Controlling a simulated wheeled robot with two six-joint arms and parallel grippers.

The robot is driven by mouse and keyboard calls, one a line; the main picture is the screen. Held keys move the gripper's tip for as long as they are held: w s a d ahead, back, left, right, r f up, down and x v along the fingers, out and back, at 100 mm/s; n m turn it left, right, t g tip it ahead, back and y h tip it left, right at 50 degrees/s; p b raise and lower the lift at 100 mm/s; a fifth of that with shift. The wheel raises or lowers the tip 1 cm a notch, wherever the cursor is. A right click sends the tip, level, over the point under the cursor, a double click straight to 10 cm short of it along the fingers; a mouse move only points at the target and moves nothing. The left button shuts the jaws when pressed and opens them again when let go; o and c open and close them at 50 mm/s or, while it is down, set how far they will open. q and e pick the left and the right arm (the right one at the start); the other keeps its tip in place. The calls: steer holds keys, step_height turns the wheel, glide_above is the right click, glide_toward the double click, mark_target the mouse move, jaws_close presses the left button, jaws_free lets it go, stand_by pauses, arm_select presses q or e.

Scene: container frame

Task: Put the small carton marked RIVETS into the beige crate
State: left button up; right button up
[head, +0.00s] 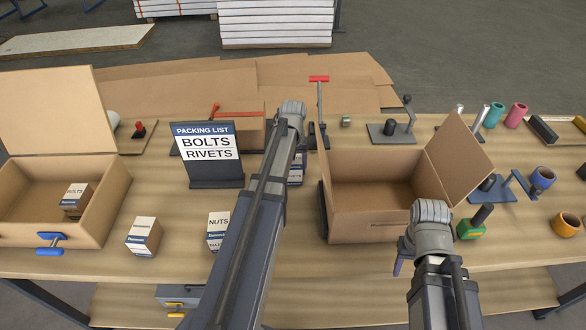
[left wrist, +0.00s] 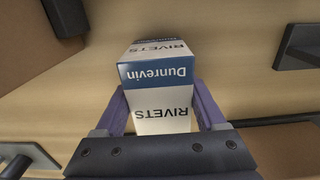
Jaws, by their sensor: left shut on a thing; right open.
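The small RIVETS carton (left wrist: 160,95), white with a blue band, sits between the two purple fingers of my left gripper (left wrist: 158,100), which is shut on it. In the head view the carton (head: 296,172) shows only partly behind my left arm, between the sign and the right box; I cannot tell whether it touches the table. Two open beige boxes stand on the table: the left one (head: 78,229) holds a BOLTS carton (head: 76,194), the right one (head: 370,229) looks empty. My right gripper (head: 400,262) is open, near the right box's front corner, mostly hidden by its arm.
A packing list sign (head: 207,150) reads BOLTS, RIVETS. A blue-handled clamp (head: 50,243) is at the left box's front. Tools and cups (head: 541,178) crowd the right side.

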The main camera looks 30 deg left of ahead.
arm_select(q)
jaws_close()
steer(key=shift+r, duration=0.1)
step_height(320, 180, up, 10)
steer(key=p, duration=1)
